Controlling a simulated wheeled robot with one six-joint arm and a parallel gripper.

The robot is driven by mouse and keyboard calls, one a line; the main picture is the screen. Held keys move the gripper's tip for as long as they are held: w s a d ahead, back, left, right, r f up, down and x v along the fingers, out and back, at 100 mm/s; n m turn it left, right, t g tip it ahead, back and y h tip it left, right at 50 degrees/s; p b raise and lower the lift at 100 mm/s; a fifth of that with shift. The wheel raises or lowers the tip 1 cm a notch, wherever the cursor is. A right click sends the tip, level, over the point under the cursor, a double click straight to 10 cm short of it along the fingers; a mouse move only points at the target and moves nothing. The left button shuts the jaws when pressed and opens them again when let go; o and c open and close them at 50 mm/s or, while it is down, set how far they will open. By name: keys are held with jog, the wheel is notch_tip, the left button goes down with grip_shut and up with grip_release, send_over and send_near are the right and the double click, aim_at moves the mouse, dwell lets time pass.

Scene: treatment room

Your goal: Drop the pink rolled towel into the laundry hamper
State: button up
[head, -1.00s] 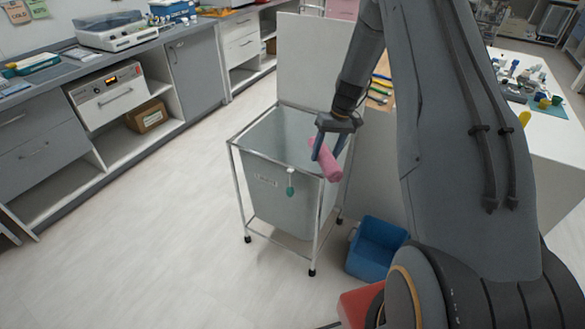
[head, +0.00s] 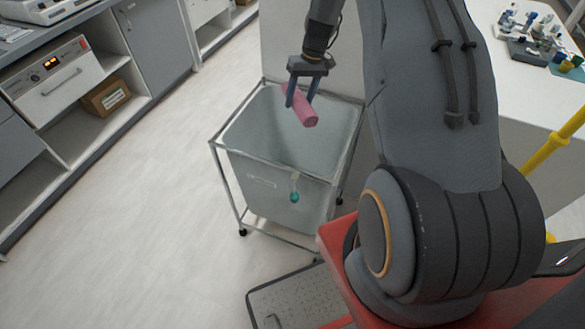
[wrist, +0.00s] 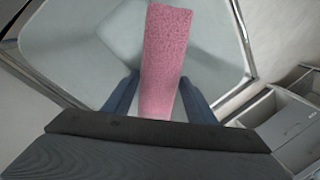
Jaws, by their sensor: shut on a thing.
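The pink rolled towel (head: 303,108) is held between the fingers of my gripper (head: 301,98), which is shut on it. In the head view the towel is tilted, its lower right end toward the camera, and it appears over the opening of the laundry hamper (head: 272,180). The hamper is a grey bin in a metal frame on castors, and no contents show in it. In the wrist view the towel (wrist: 168,60) stands out between the two fingers (wrist: 157,98), with the hamper's pale inside (wrist: 90,45) behind it.
A teal tag (head: 294,190) hangs on the hamper's front. A grey panel (head: 285,40) stands behind it. Counters with a cardboard box (head: 106,97) line the left, and a white table (head: 530,85) is at right. The floor left of the hamper is clear.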

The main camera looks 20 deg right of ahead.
jog(key=shift+d+b+x, duration=0.2)
jog(key=shift+b+x, duration=0.1)
jog(key=shift+x, duration=0.55)
jog(key=shift+d+b+x, duration=0.2)
jog(key=shift+b+x, duration=0.1)
jog(key=shift+x, duration=0.55)
jog(key=shift+d+b+x, duration=0.2)
jog(key=shift+b+x, duration=0.1)
jog(key=shift+x, duration=0.5)
jog(key=shift+f, duration=0.15)
jog(key=o, duration=1.2)
jog(key=shift+c, duration=0.2)
jog(key=shift+b+v, duration=1.2)
jog(key=shift+v, duration=2.65)
jog(key=shift+a, duration=0.1)
